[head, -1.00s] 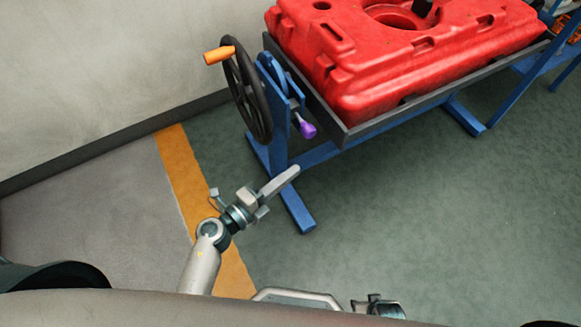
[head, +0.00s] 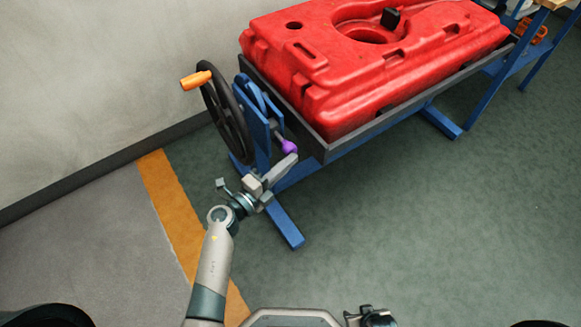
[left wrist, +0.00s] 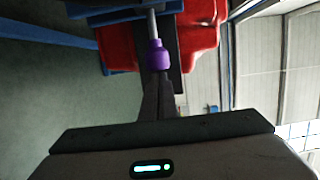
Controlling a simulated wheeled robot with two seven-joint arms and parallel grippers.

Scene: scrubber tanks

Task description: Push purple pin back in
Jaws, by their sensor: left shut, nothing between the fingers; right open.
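The purple pin (head: 289,147) has a purple knob on a grey shaft that runs into the blue bracket of the stand (head: 262,130). In the left wrist view the purple knob (left wrist: 158,57) is just beyond my closed fingertips, with its shaft beyond it. My left gripper (head: 292,160) is shut and empty, its tips close to the knob in the head view. I cannot tell whether they touch it. It also shows in the left wrist view (left wrist: 158,82). At the bottom of the head view, what looks like my right gripper (head: 370,317) is partly cut off by the edge.
A red tank (head: 370,60) lies in a grey tray frame (head: 330,150) on blue legs. A black handwheel (head: 222,110) with an orange handle (head: 196,80) stands left of the bracket. The wall is behind it; green floor (head: 430,220) is clear at right.

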